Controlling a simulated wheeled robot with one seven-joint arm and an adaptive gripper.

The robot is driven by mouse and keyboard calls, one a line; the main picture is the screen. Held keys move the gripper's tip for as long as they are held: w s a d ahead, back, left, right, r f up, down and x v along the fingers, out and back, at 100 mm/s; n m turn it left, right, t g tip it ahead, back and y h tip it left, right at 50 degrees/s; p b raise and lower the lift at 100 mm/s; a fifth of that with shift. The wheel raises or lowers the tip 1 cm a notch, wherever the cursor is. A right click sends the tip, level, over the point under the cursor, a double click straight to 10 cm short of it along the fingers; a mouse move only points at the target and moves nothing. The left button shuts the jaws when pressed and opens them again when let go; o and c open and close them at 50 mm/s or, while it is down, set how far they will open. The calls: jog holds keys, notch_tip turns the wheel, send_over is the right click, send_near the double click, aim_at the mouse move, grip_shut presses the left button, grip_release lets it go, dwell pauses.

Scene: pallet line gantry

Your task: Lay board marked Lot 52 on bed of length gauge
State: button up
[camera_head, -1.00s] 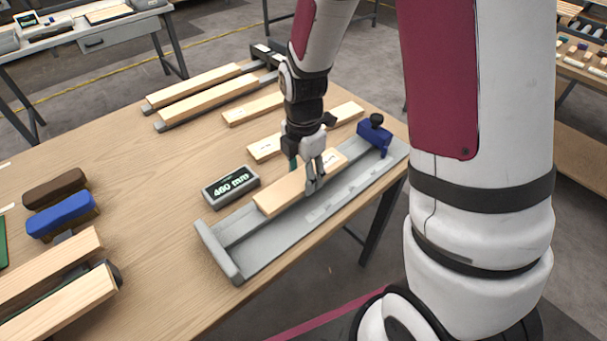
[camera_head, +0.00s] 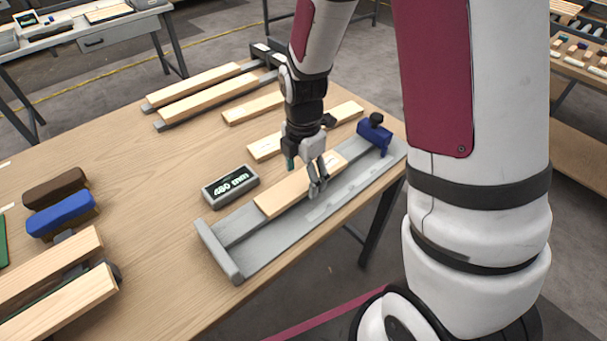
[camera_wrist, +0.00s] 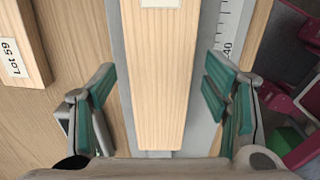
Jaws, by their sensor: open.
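A pale wooden board (camera_head: 287,193) lies lengthwise on the grey bed of the length gauge (camera_head: 262,246). In the wrist view the board (camera_wrist: 162,90) runs up the middle; only the edge of its label (camera_wrist: 160,3) shows, so its lot number cannot be read. My gripper (camera_head: 304,177) is open around the board, with one finger on each side. In the wrist view gaps show between both teal finger pads and the board. The gauge's scale strip (camera_wrist: 228,35) shows right of the board. A blue clamp block (camera_head: 375,138) stands at the gauge's far end.
A display (camera_head: 231,186) reading about 480 mm stands beside the gauge. More boards (camera_head: 255,108) lie behind. Blue (camera_head: 61,213) and brown (camera_head: 55,187) blocks lie at left.

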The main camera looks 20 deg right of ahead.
aim_at(303, 179)
notch_tip(303, 179, up, 12)
jog(key=s+r+m+t, duration=0.2)
jog(key=s+r+m, duration=0.4)
jog(key=s+m, duration=0.3)
jog(key=s+r+m+t, duration=0.2)
jog(key=s+r+m, duration=0.5)
jog(key=m, duration=0.5)
jog(key=shift+s+d+m+t, duration=0.15)
jog(key=shift+s+m+t, duration=0.15)
jog(key=shift+s, duration=0.9)
